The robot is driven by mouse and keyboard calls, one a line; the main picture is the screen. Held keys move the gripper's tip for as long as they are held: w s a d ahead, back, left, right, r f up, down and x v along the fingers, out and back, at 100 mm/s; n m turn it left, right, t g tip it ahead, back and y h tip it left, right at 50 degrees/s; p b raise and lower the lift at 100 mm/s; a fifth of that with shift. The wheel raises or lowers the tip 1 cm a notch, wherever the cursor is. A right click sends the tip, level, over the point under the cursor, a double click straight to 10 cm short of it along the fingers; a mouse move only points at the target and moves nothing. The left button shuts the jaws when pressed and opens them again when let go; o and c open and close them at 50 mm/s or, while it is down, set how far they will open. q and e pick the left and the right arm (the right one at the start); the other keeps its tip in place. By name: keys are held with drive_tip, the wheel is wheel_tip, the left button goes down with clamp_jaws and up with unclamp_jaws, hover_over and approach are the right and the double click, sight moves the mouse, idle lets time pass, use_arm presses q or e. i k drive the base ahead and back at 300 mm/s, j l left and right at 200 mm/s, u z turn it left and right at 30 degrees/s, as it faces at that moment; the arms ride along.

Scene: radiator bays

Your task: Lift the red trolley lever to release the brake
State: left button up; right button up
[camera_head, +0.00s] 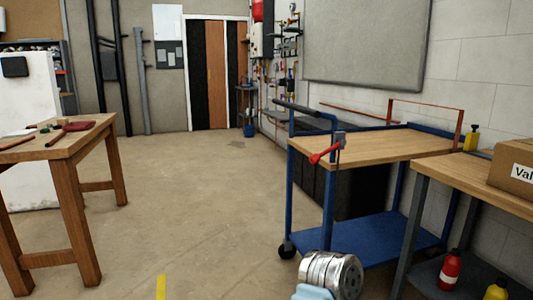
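The trolley (385,147) stands right of centre, with a blue frame, a wooden top and a blue lower shelf. The red lever (325,153) sits at the trolley's near left corner, on a small grey bracket (340,138). Its red handle slopes down and to the left from the bracket, with the knob end lowest. A silver, rounded part of my own arm shows at the bottom, in front of the trolley and well below the lever. No fingers of either gripper show, and nothing touches the lever.
A wooden workbench (60,146) with tools stands at left. Another bench (455,173) adjoins the trolley at right, carrying a cardboard box (512,165); bottles (450,270) stand below. A black caster (287,249) is under the trolley. The middle floor (195,200) is clear.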

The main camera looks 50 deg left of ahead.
sight(314, 158)
drive_tip(key=u, duration=1.35)
